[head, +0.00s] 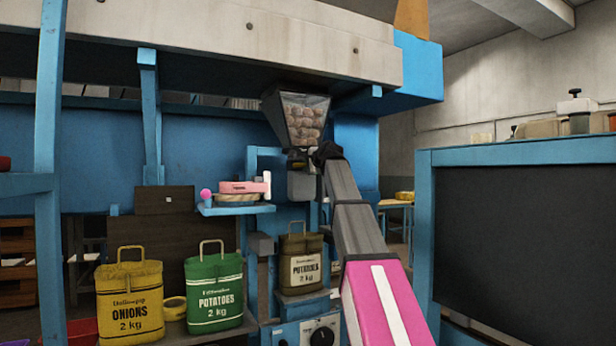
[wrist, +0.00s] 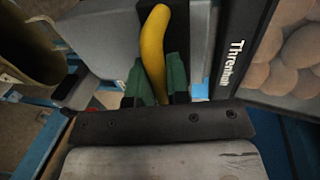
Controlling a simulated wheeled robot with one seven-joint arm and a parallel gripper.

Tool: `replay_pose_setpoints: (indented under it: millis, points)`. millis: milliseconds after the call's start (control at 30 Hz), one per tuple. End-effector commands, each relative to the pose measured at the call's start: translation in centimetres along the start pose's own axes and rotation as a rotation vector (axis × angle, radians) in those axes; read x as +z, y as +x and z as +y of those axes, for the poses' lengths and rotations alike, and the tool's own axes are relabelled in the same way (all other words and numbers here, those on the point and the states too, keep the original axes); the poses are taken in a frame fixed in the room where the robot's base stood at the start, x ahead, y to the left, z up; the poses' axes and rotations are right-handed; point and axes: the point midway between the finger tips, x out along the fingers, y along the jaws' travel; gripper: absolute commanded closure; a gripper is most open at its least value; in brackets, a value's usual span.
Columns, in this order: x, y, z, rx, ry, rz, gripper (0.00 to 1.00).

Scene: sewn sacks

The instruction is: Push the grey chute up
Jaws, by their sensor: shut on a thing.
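The grey chute (head: 302,185) hangs under the clear-fronted hopper (head: 306,118), above a brown potatoes sack (head: 301,268). In the wrist view a grey body that looks like the chute (wrist: 105,35) fills the upper left, with a curved yellow handle (wrist: 153,45) in front of it. My gripper's green fingers (wrist: 156,88) are shut on the handle's lower part. In the head view my gripper (head: 300,160) is beside the chute's top, small and dark. My arm hides the chute's right side, and the handle's fixing is not clear.
The hopper holds several potatoes and shows at the right of the wrist view (wrist: 290,65). A yellow onions sack (head: 130,297) and a green potatoes sack (head: 213,292) stand at lower left. A blue shelf (head: 235,209) juts out left of the chute. A dark blue-framed panel (head: 525,240) stands at right.

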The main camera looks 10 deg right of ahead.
Motion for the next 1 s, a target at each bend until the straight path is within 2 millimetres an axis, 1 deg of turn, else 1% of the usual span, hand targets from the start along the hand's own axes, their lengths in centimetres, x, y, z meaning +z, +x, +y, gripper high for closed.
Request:
replay_pose_setpoints:
  millis: [33,367,400,433,467,767,867,1000]
  points:
    - [-0.1,-0.1,-0.5,-0.007,0.000,0.001,1.00]
    - [-0.1,-0.1,-0.8,-0.013,0.001,0.002,1.00]
    - [-0.1,-0.1,-0.8,-0.012,0.001,0.001,0.71]
    - [-0.1,-0.1,-0.8,-0.012,0.001,0.001,0.61]
    - [-0.1,-0.1,-0.7,-0.012,0.001,0.001,0.58]
    - [0.0,-0.1,-0.4,-0.006,0.001,0.001,0.58]
    - [0.0,-0.6,-0.4,-0.006,0.001,0.001,0.58]
    - [0.0,-1.9,-0.3,-0.007,0.001,0.002,0.58]
